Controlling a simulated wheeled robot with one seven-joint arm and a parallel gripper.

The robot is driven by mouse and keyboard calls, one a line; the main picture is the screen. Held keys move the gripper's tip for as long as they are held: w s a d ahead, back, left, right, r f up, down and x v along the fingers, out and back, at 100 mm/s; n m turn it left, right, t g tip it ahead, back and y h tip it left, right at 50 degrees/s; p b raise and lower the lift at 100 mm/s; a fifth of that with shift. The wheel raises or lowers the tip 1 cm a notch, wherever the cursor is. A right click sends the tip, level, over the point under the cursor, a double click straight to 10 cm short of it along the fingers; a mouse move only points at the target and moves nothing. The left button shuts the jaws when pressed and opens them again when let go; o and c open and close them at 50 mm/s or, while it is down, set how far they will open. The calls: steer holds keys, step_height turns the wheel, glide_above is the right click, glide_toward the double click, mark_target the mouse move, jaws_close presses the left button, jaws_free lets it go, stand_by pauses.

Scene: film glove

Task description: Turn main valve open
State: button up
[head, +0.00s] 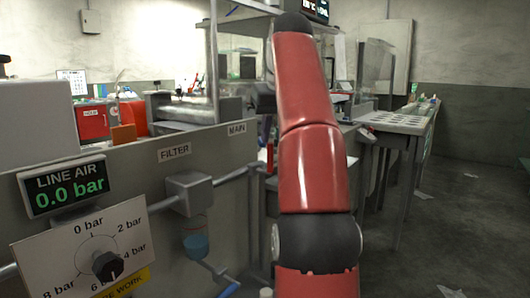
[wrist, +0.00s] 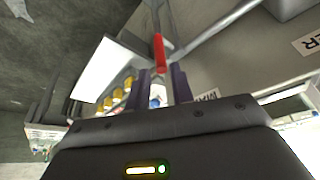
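The main valve's red handle (wrist: 159,52) shows in the wrist view, on a grey pipe just beyond my fingertips. My gripper (wrist: 162,73) is open, with its two dark purple fingers apart. The near end of the red handle lies about between the fingertips in the picture; I cannot tell whether they touch. The MAIN label (wrist: 207,95) is right of the fingers, and in the head view it is on the panel (head: 237,129) left of my red arm.
The grey panel carries a LINE AIR display (head: 66,187) reading 0.0 bar, a regulator dial (head: 106,265) and a filter (head: 190,192) on the pipe. A bench with a perforated top (head: 395,122) stands at right. The floor at far right is mostly clear, with scattered papers.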

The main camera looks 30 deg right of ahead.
mark_target(269, 171)
steer(key=shift+x, duration=3.75)
jaws_close()
